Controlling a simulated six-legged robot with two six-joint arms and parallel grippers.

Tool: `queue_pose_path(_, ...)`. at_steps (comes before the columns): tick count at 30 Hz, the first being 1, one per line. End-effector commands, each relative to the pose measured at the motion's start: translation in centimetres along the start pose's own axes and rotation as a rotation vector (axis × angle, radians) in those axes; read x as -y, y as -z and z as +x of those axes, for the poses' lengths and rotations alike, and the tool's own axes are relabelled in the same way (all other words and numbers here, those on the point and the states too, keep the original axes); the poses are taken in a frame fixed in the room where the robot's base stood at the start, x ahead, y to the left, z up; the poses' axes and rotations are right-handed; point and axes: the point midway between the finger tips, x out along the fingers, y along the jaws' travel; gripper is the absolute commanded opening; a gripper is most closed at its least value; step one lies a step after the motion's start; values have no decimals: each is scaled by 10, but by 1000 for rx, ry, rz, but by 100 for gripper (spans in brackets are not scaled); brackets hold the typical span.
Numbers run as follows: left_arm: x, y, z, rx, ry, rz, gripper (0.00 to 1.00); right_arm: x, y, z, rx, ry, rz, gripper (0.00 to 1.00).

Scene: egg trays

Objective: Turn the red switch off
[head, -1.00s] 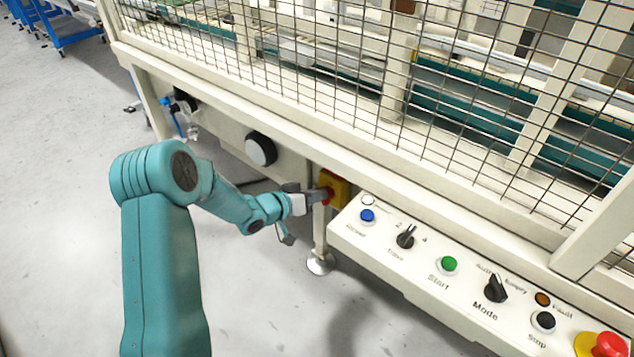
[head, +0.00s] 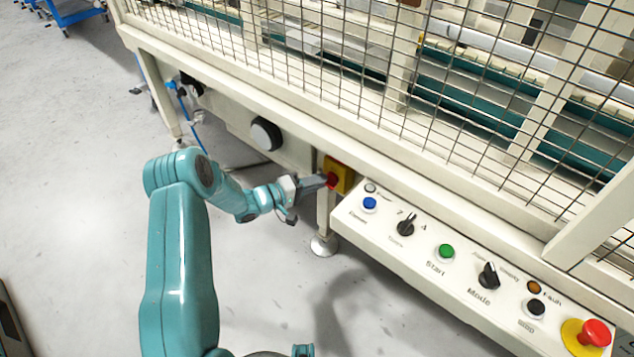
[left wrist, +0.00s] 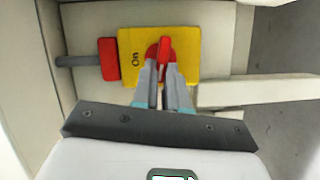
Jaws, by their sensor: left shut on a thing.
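The red switch (head: 331,180) sits on a yellow plate (head: 345,172) on the machine's frame, left of the control panel. In the left wrist view the red switch handle (left wrist: 165,50) stands nearly upright in the picture on the yellow plate (left wrist: 187,72). The word "On" is printed at the plate's left side. My left gripper (head: 322,181) reaches the switch from the left. Its two grey fingers (left wrist: 163,72) are shut on the switch handle, one on each side, and hide its lower part. My right gripper is not in view.
The control panel (head: 385,235) with several buttons and knobs juts out right of the switch. A red emergency button (head: 595,332) is at its right end. A wire-mesh guard (head: 440,110) rises above. A red block (left wrist: 108,59) on a grey rod lies left of the plate.

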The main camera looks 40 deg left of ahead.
Motion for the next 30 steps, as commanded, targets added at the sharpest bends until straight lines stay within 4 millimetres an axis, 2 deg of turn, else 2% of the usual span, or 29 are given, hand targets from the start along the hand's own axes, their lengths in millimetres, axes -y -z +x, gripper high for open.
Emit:
queue_pose_path(12,5,0,0,-3,-72,-175,0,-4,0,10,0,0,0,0)
queue_pose_path(29,4,0,0,-4,-83,-202,0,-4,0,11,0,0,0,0)
queue_pose_path(30,4,1,0,-4,-83,-202,19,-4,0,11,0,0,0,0)
